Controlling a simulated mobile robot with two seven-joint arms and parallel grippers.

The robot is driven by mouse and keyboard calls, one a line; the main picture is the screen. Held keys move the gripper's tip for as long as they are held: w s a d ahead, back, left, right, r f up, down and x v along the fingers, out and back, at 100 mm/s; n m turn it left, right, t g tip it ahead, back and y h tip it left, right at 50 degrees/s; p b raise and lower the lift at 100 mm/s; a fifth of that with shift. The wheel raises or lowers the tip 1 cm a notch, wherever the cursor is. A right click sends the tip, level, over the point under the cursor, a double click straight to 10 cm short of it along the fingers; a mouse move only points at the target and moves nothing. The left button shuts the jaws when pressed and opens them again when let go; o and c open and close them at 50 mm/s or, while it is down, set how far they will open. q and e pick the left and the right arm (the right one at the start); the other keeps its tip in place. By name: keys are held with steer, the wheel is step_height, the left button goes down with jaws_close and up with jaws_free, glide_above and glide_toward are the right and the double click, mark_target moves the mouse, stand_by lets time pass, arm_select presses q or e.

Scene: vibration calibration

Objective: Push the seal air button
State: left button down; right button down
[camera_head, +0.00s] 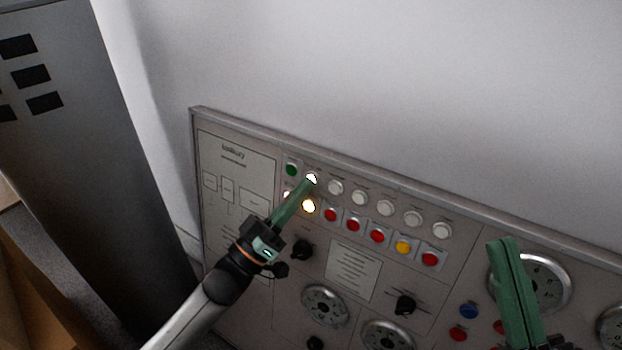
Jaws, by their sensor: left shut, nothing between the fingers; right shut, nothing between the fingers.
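The control panel (225,250) stands against the wall, with a top row of one green button (291,170) and several white buttons (360,198). My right gripper (503,243) is shut and empty in front of the panel's right part. The button labels are too small to read.
A row of red buttons (353,224) and an amber button (403,246) runs below the white ones. Black knobs (405,304) and round dials (325,305) sit lower. A grey cabinet (85,150) stands at the left. The wall above the panel is clear.

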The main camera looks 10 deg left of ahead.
arm_select(q)
steer(key=shift+w+d, duration=0.1)
steer(key=shift+w, duration=0.15)
stand_by(0.5)
steer(key=shift+s+a+p, duration=0.3)
steer(key=shift+s+p, duration=0.25)
steer(key=shift+s, duration=0.2)
steer(key=shift+r, duration=0.1)
steer(key=s+p, duration=0.1)
steer(key=s+a+p, duration=0.1)
steer(key=s, duration=0.1)
steer(key=s+r+p, duration=0.1)
steer(key=shift+s+a, duration=0.3)
stand_by(0.4)
